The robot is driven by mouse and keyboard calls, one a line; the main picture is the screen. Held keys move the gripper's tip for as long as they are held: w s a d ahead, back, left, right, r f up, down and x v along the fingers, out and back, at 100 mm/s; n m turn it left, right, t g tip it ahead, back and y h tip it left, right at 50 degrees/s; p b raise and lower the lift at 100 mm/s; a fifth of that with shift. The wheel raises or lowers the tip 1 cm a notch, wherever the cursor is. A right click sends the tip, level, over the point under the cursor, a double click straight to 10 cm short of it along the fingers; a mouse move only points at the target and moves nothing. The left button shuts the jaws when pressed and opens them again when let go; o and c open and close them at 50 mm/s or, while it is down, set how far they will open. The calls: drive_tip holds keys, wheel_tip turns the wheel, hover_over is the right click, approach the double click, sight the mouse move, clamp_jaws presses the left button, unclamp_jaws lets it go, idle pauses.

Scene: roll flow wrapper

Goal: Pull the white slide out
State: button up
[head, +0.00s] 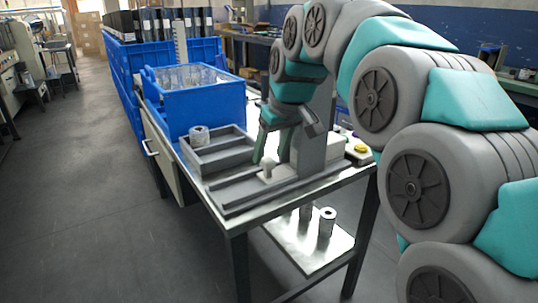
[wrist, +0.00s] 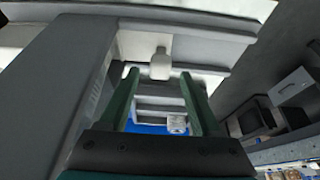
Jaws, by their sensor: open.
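The white slide shows as a small pale block with a knob (head: 268,170) on the grey wrapper machine (head: 225,192) on the table. How deep the knob sits between the fingers I cannot tell.
The machine's tall grey column (head: 308,152) rises close beside my gripper. Another roll (head: 327,221) stands on the lower shelf. The floor at left is clear.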

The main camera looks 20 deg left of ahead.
drive_tip(key=shift+x, duration=0.95)
clamp_jaws()
idle(0.7)
